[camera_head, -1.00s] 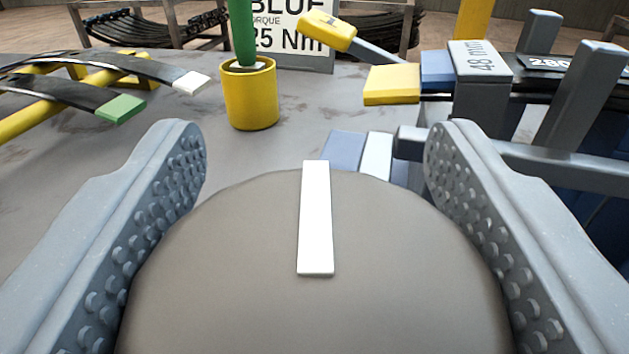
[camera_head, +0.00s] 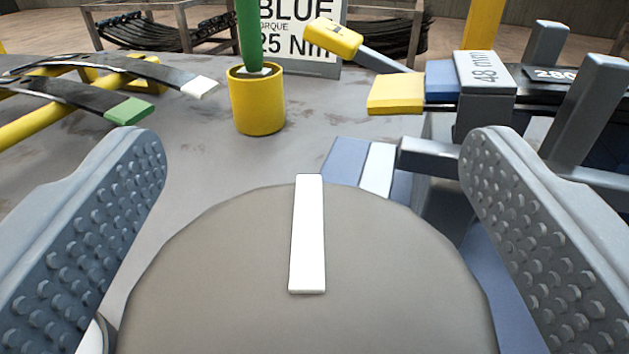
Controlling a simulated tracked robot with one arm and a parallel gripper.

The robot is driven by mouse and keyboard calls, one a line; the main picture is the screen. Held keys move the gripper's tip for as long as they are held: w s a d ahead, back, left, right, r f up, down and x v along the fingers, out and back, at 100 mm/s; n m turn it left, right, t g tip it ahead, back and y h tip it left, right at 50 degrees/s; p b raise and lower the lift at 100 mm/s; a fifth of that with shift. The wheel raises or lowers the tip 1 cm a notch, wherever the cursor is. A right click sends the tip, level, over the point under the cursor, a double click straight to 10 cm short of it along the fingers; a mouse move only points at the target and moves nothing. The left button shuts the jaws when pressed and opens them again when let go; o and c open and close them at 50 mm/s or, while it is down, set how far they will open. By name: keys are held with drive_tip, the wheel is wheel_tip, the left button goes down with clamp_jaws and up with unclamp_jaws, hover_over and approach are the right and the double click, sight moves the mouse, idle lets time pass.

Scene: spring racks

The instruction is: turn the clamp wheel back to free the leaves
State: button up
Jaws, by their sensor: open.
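The clamp wheel (camera_head: 220,270) is a large grey-brown disc with a white bar mark (camera_head: 308,235) pointing away from me. My gripper (camera_head: 312,150) is open, with one studded jaw on each side of the wheel and a gap between each jaw and the rim. The leaves are dark strips at the right (camera_head: 525,78), with yellow and blue ends, under a grey block marked "48 mm" (camera_head: 484,72). A label on the top leaf begins "280". The lower parts of the clamp are hidden behind the wheel and the right jaw.
A yellow cup (camera_head: 258,108) holding a green stick stands behind the wheel. Leaves with white and green tips (camera_head: 130,110) lie on a yellow rack at the left. A yellow-headed tool (camera_head: 334,40) and a "BLUE" sign (camera_head: 300,35) stand at the back. Grey posts rise at the right.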

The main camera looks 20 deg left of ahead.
drive_tip(key=shift+s, duration=0.15)
drive_tip(key=v, duration=1.3)
drive_tip(key=shift+s+d, duration=0.15)
drive_tip(key=shift+s, duration=0.1)
